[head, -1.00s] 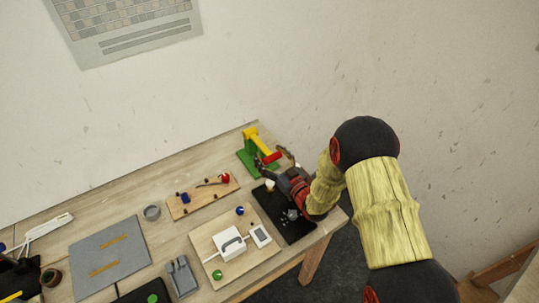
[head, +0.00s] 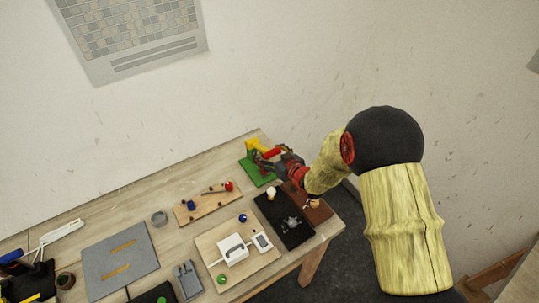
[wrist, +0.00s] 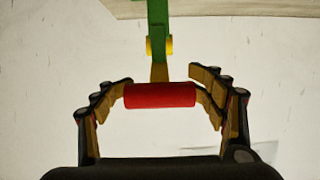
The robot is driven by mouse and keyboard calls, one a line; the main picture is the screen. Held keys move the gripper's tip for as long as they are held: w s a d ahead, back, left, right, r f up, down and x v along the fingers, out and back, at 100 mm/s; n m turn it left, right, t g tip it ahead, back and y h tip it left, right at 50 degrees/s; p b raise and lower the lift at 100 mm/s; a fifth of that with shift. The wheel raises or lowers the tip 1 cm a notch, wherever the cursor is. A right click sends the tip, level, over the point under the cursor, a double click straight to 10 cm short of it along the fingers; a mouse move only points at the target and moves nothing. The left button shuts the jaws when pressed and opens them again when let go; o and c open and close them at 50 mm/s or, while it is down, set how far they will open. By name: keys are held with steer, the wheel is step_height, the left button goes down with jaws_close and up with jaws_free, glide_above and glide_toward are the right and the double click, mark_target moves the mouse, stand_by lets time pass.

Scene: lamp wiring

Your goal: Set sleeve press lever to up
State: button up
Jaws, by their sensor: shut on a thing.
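The sleeve press stands at the table's back right corner, with a green base (head: 256,172), a yellow arm (head: 254,145) and a red lever handle (head: 271,153). My gripper (head: 268,157) is at the handle. In the wrist view the red handle (wrist: 160,95) lies crosswise between the two fingers of my gripper (wrist: 160,84), which is shut on it. The green post (wrist: 158,14) and yellow pivot (wrist: 159,46) line up behind the handle. My gripper partly hides the press in the head view, so the lever's exact angle is hard to tell.
A black mat (head: 293,232) with small grey parts lies in front of the press. A wooden board (head: 207,203) with colored terminals is to the left, and a board with a white box (head: 232,249) is nearer. The wall is close behind the table.

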steer(key=shift+w+r, duration=0.15)
steer(key=shift+r, duration=0.1)
steer(key=o, duration=1.8)
steer(key=shift+f, duration=0.15)
steer(key=v, duration=1.2)
steer(key=shift+f, duration=0.1)
